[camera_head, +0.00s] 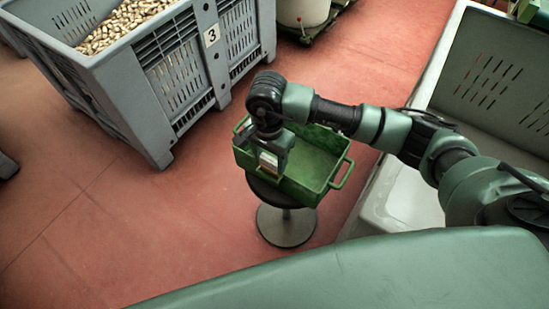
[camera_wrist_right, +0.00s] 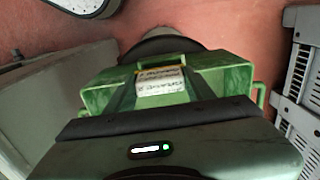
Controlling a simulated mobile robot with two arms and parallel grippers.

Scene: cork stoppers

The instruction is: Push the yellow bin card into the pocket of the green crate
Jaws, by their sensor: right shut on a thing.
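The green crate (camera_head: 318,150) sits on a small round stool, open at the top, with a handle on its right end. My right gripper (camera_head: 268,163) points down at the crate's near wall, toward its left end. It is shut on the yellow bin card (camera_head: 268,161), which has a pale face with dark print. In the right wrist view the card (camera_wrist_right: 160,86) shows between the two fingers (camera_wrist_right: 161,88), against the green crate (camera_wrist_right: 232,78). The pocket is hidden behind the gripper and card, so I cannot tell whether the card's edge is in it. My left gripper is out of view.
The stool (camera_head: 286,228) has a dark seat and round grey foot. A large grey bin (camera_head: 188,75) of corks, marked 3, stands behind left. A pale grey container (camera_head: 405,200) stands close on the right.

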